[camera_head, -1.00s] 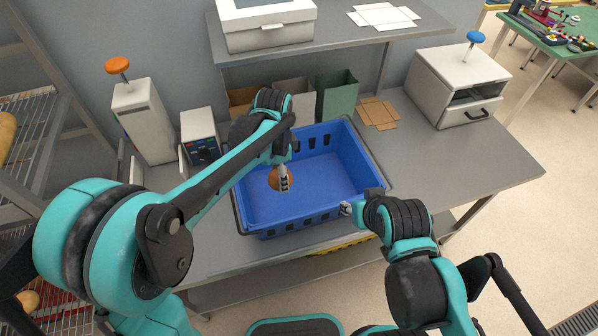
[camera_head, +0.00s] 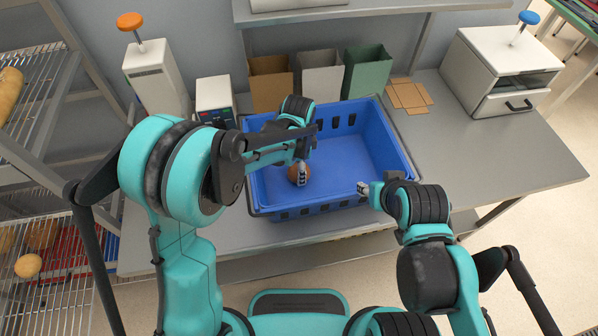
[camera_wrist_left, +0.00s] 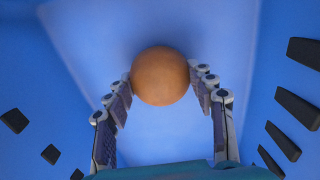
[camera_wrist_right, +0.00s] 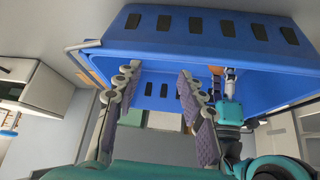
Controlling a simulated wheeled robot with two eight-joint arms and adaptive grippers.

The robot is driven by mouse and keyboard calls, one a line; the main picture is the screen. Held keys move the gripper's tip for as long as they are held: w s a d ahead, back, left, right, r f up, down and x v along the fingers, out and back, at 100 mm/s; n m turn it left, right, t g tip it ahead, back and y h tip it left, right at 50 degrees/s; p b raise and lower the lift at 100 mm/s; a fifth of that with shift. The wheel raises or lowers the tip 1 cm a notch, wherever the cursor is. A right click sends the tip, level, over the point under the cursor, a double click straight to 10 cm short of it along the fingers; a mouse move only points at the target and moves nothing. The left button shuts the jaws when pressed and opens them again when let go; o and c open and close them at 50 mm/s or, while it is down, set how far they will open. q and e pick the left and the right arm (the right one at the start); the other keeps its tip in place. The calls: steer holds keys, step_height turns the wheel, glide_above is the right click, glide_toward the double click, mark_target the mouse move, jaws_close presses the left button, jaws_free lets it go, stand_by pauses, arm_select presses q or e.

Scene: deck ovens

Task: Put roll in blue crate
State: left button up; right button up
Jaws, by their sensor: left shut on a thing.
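The roll (camera_head: 294,174) is round and brown, and it is inside the blue crate (camera_head: 350,160) on the metal table, near the crate's front left. My left gripper (camera_head: 301,174) reaches down into the crate and is shut on the roll. In the left wrist view the roll (camera_wrist_left: 160,75) sits between the two fingertips, with the blue crate floor behind it. Whether the roll touches the floor is hard to tell. My right gripper (camera_head: 363,188) is at the crate's front right rim. In the right wrist view its fingers (camera_wrist_right: 158,85) are apart with nothing between them.
Brown, white and green bags stand behind the crate. Flat cardboard (camera_head: 408,95) lies to its right, then a white box with a drawer (camera_head: 500,75). A white device with an orange knob (camera_head: 153,75) stands at left. A wire rack (camera_head: 40,110) with loaves is further left.

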arm_select(q)
steer(key=shift+f, duration=0.65)
steer(key=shift+f, duration=0.15)
steer(key=o, duration=1)
steer(key=shift+o, duration=0.2)
